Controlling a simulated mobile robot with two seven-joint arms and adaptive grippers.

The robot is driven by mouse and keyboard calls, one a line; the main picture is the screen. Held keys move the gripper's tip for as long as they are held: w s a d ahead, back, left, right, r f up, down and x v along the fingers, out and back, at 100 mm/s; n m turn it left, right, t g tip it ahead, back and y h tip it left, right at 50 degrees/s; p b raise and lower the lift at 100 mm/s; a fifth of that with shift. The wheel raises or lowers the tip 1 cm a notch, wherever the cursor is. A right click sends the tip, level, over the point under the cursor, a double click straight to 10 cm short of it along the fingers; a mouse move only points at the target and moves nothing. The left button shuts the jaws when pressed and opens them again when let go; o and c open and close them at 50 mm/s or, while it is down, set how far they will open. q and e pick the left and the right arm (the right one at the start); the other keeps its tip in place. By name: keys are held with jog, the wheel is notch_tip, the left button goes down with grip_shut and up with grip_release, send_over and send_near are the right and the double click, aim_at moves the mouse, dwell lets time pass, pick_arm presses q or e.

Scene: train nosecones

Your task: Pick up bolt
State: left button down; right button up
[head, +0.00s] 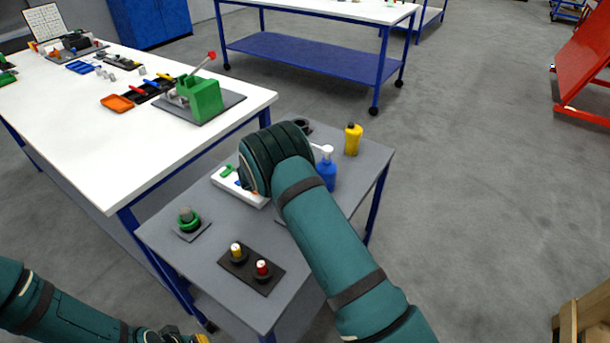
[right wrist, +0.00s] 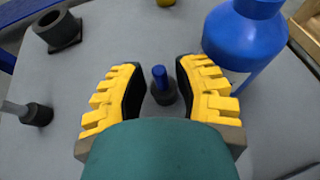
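In the right wrist view, a small upright bolt-like piece with a blue top (right wrist: 160,76) stands in a dark round base (right wrist: 164,94) on the grey table. My right gripper (right wrist: 161,82) has its two yellow fingers spread, one on each side of this piece, with gaps between. In the head view, my right wrist covers the piece and the right fingers. My left gripper (head: 190,338) shows only a sliver at the bottom edge; its fingers cannot be made out.
A dark hollow piece (right wrist: 58,30) and a grey peg in a dark base (right wrist: 34,113) are at left. The grey table (head: 185,255) also holds a yellow bottle (head: 353,139) and a black block (head: 251,268) with two pegs.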

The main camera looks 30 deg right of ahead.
jog(key=shift+w+d+f, duration=0.2)
jog(key=shift+d+f, duration=0.1)
jog(key=shift+d, duration=0.25)
grip_shut()
jog(key=shift+r, duration=0.15)
